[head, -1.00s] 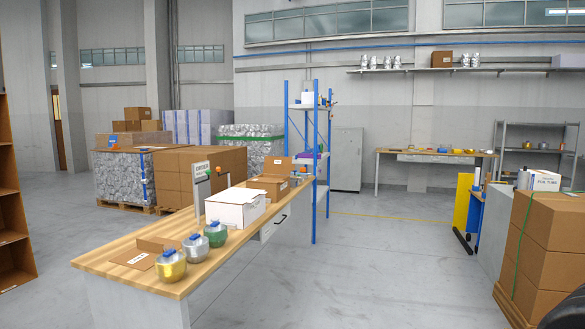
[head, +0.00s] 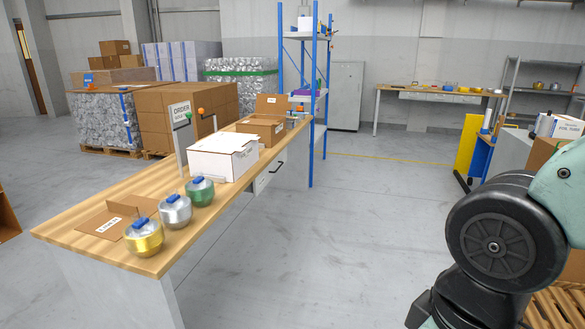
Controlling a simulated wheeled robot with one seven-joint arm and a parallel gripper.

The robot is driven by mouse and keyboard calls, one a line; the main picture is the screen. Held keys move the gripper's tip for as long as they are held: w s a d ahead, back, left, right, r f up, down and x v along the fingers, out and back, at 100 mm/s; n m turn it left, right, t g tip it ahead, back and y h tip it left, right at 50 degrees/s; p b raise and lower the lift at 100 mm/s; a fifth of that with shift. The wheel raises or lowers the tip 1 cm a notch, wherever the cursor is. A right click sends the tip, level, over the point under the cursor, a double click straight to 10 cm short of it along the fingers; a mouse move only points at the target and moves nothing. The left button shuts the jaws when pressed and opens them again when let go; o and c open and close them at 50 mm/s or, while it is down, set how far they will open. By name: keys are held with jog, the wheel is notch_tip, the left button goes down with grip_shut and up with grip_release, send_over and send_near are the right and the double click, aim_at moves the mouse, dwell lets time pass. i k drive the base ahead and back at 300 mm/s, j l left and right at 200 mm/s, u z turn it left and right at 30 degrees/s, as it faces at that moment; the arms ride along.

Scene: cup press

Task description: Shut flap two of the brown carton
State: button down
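The brown carton (head: 262,130) stands on the far part of the long wooden-topped table, behind a white box. One flap (head: 271,105) stands up at its back with a small white label. Its top looks open, and its other flaps are too small to tell apart. My gripper is not in view. Only dark and pale green links of my arm show at the lower right, well away from the carton.
The table (head: 90,227) also bears a white box (head: 222,158), flat brown cardboard (head: 115,220), and gold (head: 144,240), silver (head: 175,212) and green (head: 200,192) pots along its front edge. A blue-posted rack (head: 313,100) stands behind. The floor (head: 330,240) right of the table is clear.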

aim_at(266, 104)
jog(key=i, duration=2.05)
jog(key=i+u, duration=0.1)
jog(key=i, duration=2)
